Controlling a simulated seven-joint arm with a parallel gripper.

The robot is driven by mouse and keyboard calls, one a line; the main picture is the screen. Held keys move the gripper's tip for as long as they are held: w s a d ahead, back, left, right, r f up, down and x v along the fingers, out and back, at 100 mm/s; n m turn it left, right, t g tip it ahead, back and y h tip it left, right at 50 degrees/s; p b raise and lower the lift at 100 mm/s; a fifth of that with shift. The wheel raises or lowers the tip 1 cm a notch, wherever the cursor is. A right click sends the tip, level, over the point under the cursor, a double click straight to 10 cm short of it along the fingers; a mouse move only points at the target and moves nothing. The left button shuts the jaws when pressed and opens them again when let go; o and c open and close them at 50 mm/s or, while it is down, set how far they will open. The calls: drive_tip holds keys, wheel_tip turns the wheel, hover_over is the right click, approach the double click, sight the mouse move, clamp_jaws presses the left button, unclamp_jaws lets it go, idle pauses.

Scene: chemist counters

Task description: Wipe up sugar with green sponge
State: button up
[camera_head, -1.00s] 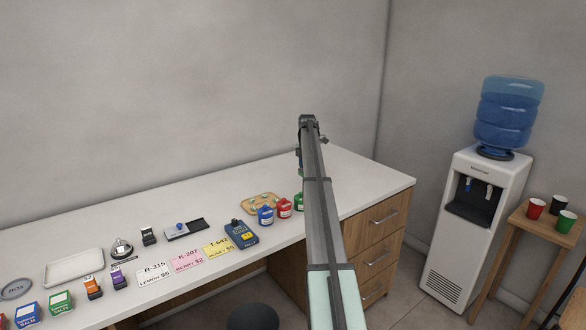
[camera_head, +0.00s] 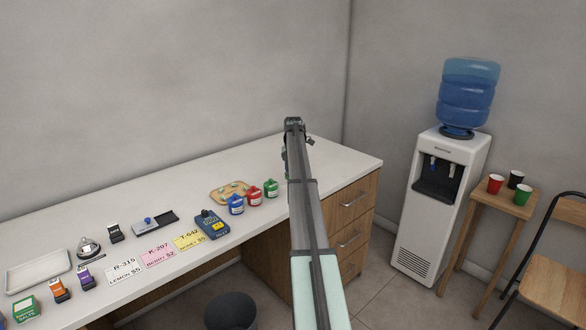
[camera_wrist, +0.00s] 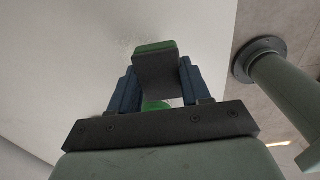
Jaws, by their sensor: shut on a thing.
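In the wrist view my gripper (camera_wrist: 155,82) is shut on a block with a green edge and a dark grey face, the green sponge (camera_wrist: 156,47). The sponge sits between the two blue fingers above the white counter (camera_wrist: 60,60). A faint speckled patch, possibly sugar (camera_wrist: 125,45), shows on the counter just left of the sponge. I cannot tell whether the sponge touches the counter. In the head view my arm reaches over the counter's right end, and it hides the sponge and the gripper's fingers.
Blue, red and green jars (camera_head: 254,195) stand left of my arm, with a wooden tray (camera_head: 218,197) behind them. A card reader (camera_head: 212,224), price cards (camera_head: 158,254) and stampers (camera_head: 61,290) lie farther left. A water cooler (camera_head: 440,200) stands right of the counter.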

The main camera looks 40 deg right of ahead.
sight(281, 183)
drive_tip(key=shift+f, duration=2.7)
drive_tip(key=shift+w+r, duration=0.15)
drive_tip(key=shift+w, duration=3.05)
drive_tip(key=shift+s, duration=3.1)
drive_tip(key=shift+s+a, duration=0.2)
drive_tip(key=shift+a, duration=0.4)
drive_tip(key=shift+w+d, duration=0.15)
drive_tip(key=shift+w, duration=3.45)
drive_tip(key=shift+s, duration=3.65)
drive_tip(key=shift+w+r, duration=0.15)
drive_tip(key=shift+r, duration=3.85)
drive_tip(key=shift+w, duration=0.1)
